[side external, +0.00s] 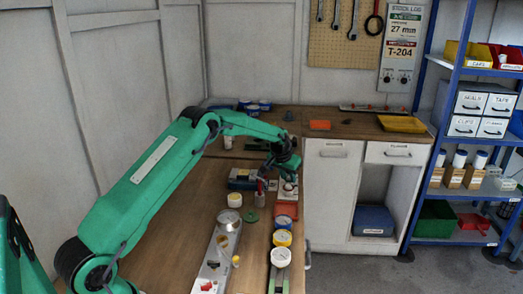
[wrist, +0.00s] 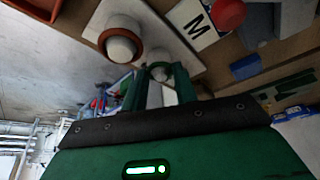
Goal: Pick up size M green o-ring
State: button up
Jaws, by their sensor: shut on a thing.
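My gripper (wrist: 161,88) is shut, with its green fingers around a small green ring, the o-ring (wrist: 170,67), at their tips. A pale round shape shows inside the ring; I cannot tell whether the ring is around a post or clear of it. A white board bears a card marked M (wrist: 195,24) just beyond. In the side view my gripper (side external: 286,172) is low over a small white board (side external: 289,190) at the back of the bench; the o-ring it holds cannot be made out there.
A cabinet (side external: 330,195) stands right.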

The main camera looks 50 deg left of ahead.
aim_at(288, 181)
jog(key=shift+r, duration=0.45)
jog(key=shift+r, duration=0.75)
jog(key=shift+r, duration=0.3)
jog(key=shift+r, duration=0.1)
